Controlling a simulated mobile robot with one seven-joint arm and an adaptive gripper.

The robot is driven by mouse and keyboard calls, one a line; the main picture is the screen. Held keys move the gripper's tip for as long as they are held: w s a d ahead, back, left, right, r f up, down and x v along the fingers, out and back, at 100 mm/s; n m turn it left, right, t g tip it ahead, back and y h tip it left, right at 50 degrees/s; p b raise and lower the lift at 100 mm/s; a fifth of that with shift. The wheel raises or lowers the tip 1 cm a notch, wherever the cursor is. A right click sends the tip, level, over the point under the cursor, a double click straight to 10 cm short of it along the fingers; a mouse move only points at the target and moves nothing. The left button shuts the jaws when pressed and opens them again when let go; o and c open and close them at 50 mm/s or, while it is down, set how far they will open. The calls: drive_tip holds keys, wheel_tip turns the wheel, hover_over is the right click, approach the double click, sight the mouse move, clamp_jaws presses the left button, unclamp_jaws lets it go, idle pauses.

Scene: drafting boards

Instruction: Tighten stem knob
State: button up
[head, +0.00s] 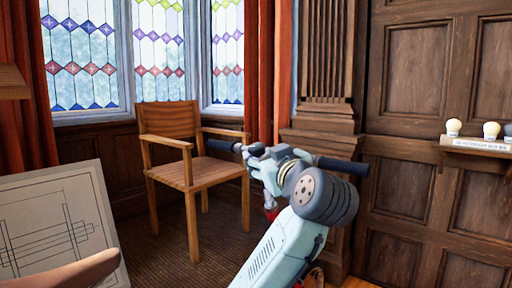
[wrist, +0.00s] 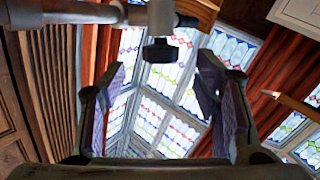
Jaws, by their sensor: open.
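A handlebar with dark grips (head: 342,166) stands in the middle of the head view, partly hidden behind my arm. In the wrist view, its pale tube (wrist: 75,13) crosses the top and meets a grey stem (wrist: 160,17). A dark knob (wrist: 160,51) sticks out from that stem. My gripper (wrist: 161,66) is open, with one finger on each side of the picture. The knob shows in the gap near the fingertips, apart from both fingers. Whether it is within their reach in depth I cannot tell. In the head view, the knob and fingertips cannot be made out.
A wooden armchair (head: 172,170) stands behind the handlebar, by the stained-glass windows (head: 85,60). A drafting board (head: 65,225) leans at lower left. A small shelf (head: 478,146) with several bulbs is on the panelled wall at right.

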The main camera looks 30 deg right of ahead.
sight(259, 152)
drive_tip(key=p+x, duration=0.2)
drive_tip(key=x, duration=0.5)
drive_tip(key=shift+w, duration=0.1)
drive_tip(key=shift+c, duration=0.3)
drive_tip(key=shift+a, duration=0.1)
drive_tip(key=c, duration=1.1)
